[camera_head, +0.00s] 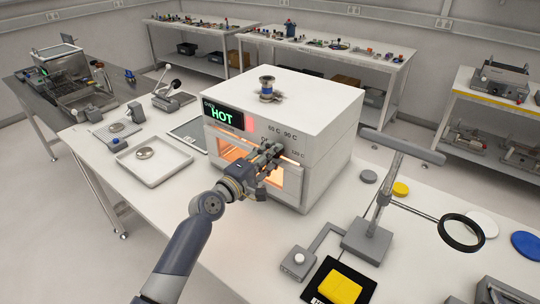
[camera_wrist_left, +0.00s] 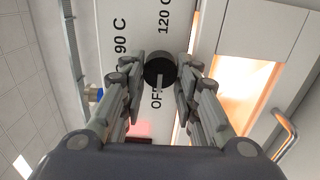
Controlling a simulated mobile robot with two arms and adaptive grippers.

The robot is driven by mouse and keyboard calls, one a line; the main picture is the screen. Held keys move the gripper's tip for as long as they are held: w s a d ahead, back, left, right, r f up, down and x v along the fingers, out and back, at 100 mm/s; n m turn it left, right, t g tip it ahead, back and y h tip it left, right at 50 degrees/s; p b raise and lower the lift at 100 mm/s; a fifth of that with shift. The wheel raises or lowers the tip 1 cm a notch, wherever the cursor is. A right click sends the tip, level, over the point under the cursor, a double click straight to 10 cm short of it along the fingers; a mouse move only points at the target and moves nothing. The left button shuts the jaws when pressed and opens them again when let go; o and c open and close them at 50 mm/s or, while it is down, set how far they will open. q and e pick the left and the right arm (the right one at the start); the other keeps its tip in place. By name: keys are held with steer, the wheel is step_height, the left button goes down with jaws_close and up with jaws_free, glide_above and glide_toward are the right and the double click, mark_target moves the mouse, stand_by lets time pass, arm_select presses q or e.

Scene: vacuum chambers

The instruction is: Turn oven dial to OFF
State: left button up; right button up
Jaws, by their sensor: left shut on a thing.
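The oven (camera_head: 325,130) is a white box with a black display reading HOT in green and a lit orange window. Its dial (camera_wrist_left: 160,69) is a round black knob on the front panel, with a light grey pointer directed at the OFF label; the 90 C and 120 C labels lie beyond it. My left gripper (camera_head: 272,153) is at the oven front, in front of the dial, which it hides in the head view. In the left wrist view my left gripper (camera_wrist_left: 160,80) is shut on the dial, one finger at each side. My right gripper is in neither view.
A metal fitting (camera_head: 267,88) stands on the oven top. A white tray (camera_head: 158,176) lies left of the oven. A stand with a magnifier ring (camera_head: 461,232) and a yellow block (camera_head: 340,287) are at the right front. The oven handle (camera_wrist_left: 287,132) is close to the left gripper.

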arm_select(q)
steer(key=o, duration=1.1)
steer(key=shift+c, duration=0.2)
steer(key=v, duration=1.2)
